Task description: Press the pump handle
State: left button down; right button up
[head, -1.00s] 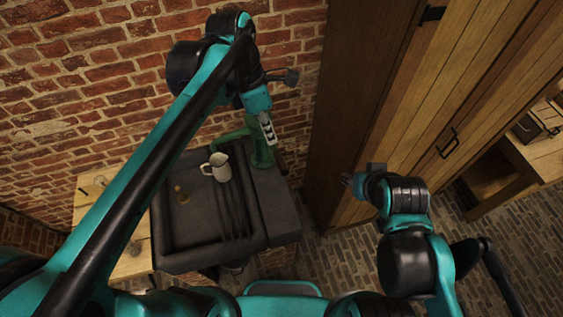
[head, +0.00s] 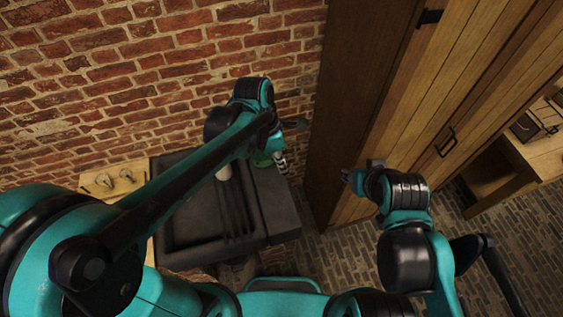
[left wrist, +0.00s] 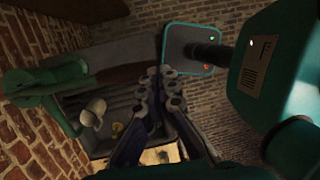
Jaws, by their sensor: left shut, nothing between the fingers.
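The green pump (head: 261,158) stands at the back of the dark sink and is mostly hidden behind my left arm in the head view. In the left wrist view the pump (left wrist: 42,82) shows at the left, with a long green arm-like part. My left gripper (head: 281,163) is low beside the pump, on its right. Its fingers (left wrist: 166,88) are shut and empty in the left wrist view, with a visible gap to the pump there. Whether it touches the handle cannot be told. My right gripper (head: 350,178) is by the wooden cabinet, its jaw opening unclear.
The dark sink (head: 187,246) has a cream jug (head: 223,172), mostly hidden by my arm; the jug (left wrist: 95,108) shows better in the left wrist view. A brick wall (head: 130,60) stands behind and a wooden cabinet (head: 345,110) to the right.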

pick_arm(q)
notch_tip(320, 180, down, 22)
jog(key=s+t+y+b, duration=0.1)
jog(key=t+b, duration=0.3)
jog(key=b, duration=1.3)
jog(key=shift+s+d+r, duration=0.15)
jog(key=shift+s+d, duration=0.25)
jog(key=shift+s, duration=0.45)
